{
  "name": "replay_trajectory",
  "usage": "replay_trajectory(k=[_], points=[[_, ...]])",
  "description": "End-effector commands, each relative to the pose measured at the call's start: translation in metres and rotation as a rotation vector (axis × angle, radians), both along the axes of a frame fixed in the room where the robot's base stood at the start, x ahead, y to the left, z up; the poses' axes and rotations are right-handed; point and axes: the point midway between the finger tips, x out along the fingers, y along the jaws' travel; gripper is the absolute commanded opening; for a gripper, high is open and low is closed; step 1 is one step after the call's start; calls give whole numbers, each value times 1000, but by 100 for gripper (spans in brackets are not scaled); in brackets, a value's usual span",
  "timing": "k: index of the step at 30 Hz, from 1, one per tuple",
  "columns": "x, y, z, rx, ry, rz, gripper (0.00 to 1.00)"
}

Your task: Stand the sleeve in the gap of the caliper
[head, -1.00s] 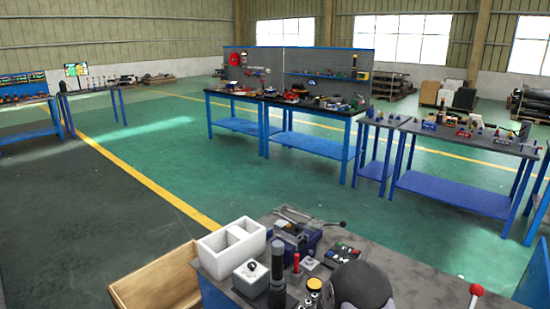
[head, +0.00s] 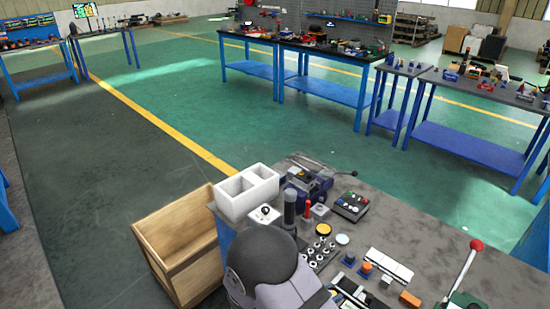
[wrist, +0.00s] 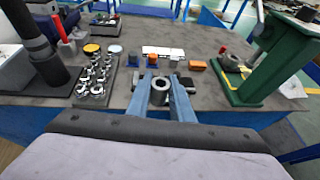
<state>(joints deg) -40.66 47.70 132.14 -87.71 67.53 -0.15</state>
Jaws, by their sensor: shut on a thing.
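In the wrist view the two blue fingers of my gripper (wrist: 161,98) are shut on the grey round sleeve (wrist: 160,86), whose open bore faces the camera. It is held over the front part of the grey bench. A dark slotted block (wrist: 186,82) sits just behind the fingers, partly hidden by them; it may be the caliper, but its gap cannot be made out. In the head view my arm covers the gripper and the sleeve.
A green lever press (wrist: 262,70) stands right. A tray of metal fittings (wrist: 96,75) and a dark upright cylinder (wrist: 47,70) stand left.

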Motion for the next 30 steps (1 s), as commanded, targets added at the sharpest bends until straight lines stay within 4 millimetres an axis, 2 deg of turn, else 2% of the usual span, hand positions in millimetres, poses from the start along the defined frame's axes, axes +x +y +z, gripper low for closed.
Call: replay_trajectory(k=[6, 11, 21, 27, 30], points=[[0, 0, 3, 0, 0, 0, 0], [0, 0, 16, 0, 0, 0, 0], [2, 0, 77, 0, 0, -1, 0], [7, -1, 105, 0, 0, -7, 0], [17, -2, 116, 0, -2, -14, 0]])
